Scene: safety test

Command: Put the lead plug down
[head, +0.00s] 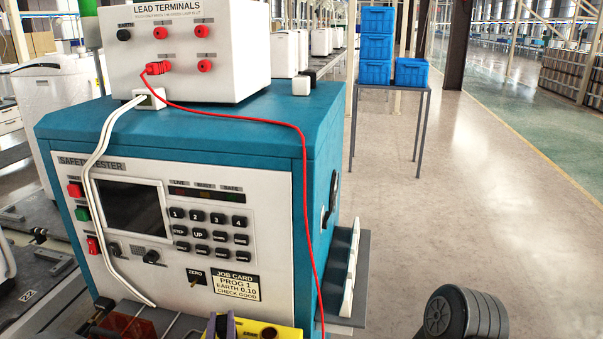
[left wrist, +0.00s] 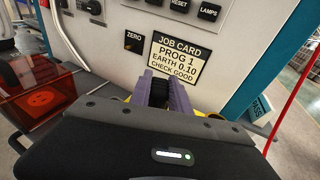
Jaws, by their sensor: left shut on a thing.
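My left gripper (head: 222,325) shows at the bottom edge of the head view, in front of the tester's lower panel. In the left wrist view its purple fingers (left wrist: 168,90) are shut on a dark thing, taken as the lead plug (left wrist: 178,99), which is mostly hidden. The fingertips are just below the job card (left wrist: 178,60). A red lead (head: 303,190) runs from a red plug (head: 156,68) in the lead terminals box (head: 195,50), over the teal safety tester (head: 320,110) and down its right side. Its lower end is out of view. My right gripper is not in view.
A yellow unit (head: 268,331) lies right beside my left gripper. A translucent red cover (left wrist: 45,100) stands to its left. A white lead (head: 95,210) hangs down the tester's front. Blue crates (head: 376,46) stand on a table behind, with open floor at right.

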